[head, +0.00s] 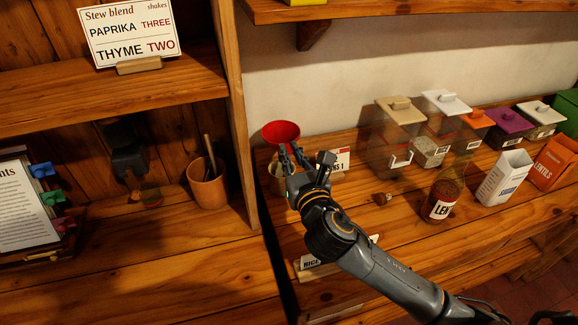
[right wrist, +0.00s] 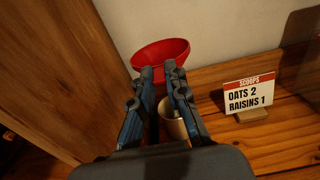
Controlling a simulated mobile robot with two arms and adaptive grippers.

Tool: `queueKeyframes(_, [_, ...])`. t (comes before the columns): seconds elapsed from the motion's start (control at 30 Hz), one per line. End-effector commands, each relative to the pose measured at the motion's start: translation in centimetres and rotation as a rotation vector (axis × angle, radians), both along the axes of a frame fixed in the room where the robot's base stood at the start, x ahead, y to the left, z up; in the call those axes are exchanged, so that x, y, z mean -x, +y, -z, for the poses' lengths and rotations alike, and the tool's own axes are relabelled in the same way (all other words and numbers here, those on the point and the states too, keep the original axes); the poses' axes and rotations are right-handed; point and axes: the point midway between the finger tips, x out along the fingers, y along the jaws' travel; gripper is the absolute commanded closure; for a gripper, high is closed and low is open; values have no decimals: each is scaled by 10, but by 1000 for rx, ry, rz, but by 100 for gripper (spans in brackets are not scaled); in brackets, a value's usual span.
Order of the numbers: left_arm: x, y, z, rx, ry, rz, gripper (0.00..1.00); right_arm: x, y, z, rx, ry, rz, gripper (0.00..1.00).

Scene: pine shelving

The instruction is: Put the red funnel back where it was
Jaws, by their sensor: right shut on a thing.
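The red funnel (head: 281,131) is at the fingertips of my right gripper (head: 288,155), wide mouth up, near the wooden upright on the counter's left. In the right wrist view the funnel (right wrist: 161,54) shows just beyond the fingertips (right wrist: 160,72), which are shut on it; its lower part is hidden. A beige cup (right wrist: 172,122) stands below and behind the fingers; in the head view it (head: 277,178) is partly hidden by the gripper. I cannot tell whether the funnel touches the cup. My left gripper is not in view.
A "scoops" card (right wrist: 248,95) stands right of the cup. Lidded bins (head: 394,135), a dark bottle (head: 443,195) and a white carton (head: 503,178) stand farther right. The wooden upright (head: 236,110) is close on the left, with a brown pot (head: 208,187) beyond it.

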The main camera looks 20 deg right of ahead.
Motion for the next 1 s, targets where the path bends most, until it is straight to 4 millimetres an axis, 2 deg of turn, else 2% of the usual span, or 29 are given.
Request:
queueKeyframes(0.17, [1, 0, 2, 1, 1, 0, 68, -10, 2, 13, 0, 1, 0, 100])
queueKeyframes(0.3, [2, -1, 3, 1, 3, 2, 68, -9, 2, 35, 0, 4, 0, 100])
queueKeyframes(0.37, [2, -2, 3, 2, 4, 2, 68, -9, 2, 40, 1, 2, 0, 100])
queueKeyframes(1.0, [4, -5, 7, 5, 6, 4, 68, -9, 2, 52, 2, 0, -1, 100])
